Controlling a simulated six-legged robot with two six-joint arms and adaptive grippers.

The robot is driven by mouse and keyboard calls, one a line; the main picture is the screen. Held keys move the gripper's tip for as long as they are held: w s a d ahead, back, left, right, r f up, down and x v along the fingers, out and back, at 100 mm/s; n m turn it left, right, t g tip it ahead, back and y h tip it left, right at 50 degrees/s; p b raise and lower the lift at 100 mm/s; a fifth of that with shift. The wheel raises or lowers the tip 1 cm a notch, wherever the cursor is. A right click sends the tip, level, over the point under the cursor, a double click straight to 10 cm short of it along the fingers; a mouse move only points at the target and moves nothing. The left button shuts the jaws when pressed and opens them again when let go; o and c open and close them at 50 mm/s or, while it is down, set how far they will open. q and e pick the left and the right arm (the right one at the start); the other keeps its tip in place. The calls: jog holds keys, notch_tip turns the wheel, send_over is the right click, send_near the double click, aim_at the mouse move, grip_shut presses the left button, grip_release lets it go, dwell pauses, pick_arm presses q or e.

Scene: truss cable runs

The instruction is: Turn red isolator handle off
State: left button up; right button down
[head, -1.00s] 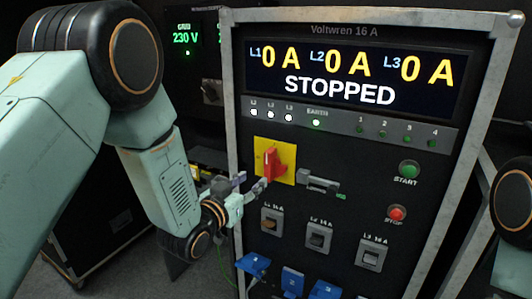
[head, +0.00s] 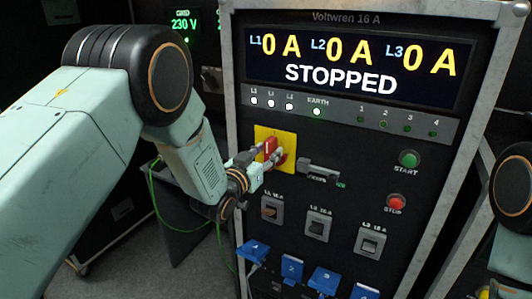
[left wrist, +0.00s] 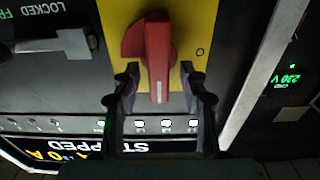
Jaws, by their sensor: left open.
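The red isolator handle (head: 270,148) sits on a yellow plate (head: 288,138) on the front panel. It also shows in the left wrist view (left wrist: 157,60), its bar in line with the open jaws, and an "O" mark shows on the plate beside it. My left gripper (head: 264,160) is open at the handle. In the left wrist view its two fingers (left wrist: 158,85) stand on either side of the handle's end, with gaps visible. Whether they touch it cannot be told. My right gripper is not in view; only part of my right arm shows at the right edge.
The panel's display (head: 350,65) reads STOPPED and 0 A on three lines. A locking lever (head: 318,170) is just right of the plate. Breaker switches (head: 320,225), blue socket covers (head: 292,268), a green START button (head: 409,159) and a red STOP button (head: 397,202) surround it.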

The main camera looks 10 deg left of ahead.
pick_arm(q)
jog(key=shift+s, duration=0.1)
jog(key=shift+c, duration=0.5)
jog(key=shift+d, duration=0.1)
jog(key=shift+c, duration=0.7)
grip_shut()
jog(key=shift+n, duration=0.3)
jog(key=n, duration=0.3)
jog(key=shift+a+n, duration=0.3)
jog(key=n, duration=0.4)
jog(key=f+n, duration=0.1)
jog(key=n, duration=0.4)
jog(key=n+b, duration=0.1)
jog(key=n, duration=0.3)
jog(key=shift+w+a+f+n, duration=0.15)
jog(key=shift+w+a+n, duration=0.15)
jog(key=shift+a, duration=0.1)
